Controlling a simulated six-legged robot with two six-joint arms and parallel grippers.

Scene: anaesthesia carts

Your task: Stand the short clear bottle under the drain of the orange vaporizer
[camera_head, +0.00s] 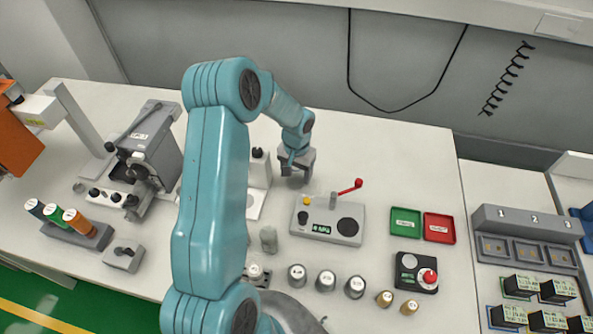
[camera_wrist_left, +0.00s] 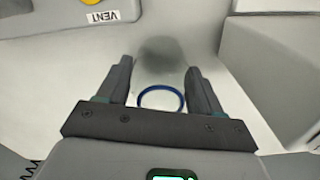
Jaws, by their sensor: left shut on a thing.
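My left gripper (camera_head: 296,168) is over the back of the bench, behind the grey control box. In the left wrist view its two fingers (camera_wrist_left: 160,72) stand either side of a clear thing with a blue ring (camera_wrist_left: 160,107), seen from above. It looks like the short clear bottle, held between the fingers; its body is barely visible. The head view does not show it. An orange body (camera_head: 18,140) at the far left edge, partly cut off, may be the orange vaporizer; its drain cannot be made out. My right gripper is not in view.
The grey control box (camera_head: 325,231) has a red lever. A translucent grey item (camera_head: 268,238) stands left of it. Green (camera_head: 405,223) and red (camera_head: 439,228) trays lie to the right. A bottle rack (camera_head: 85,240) stands at left.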

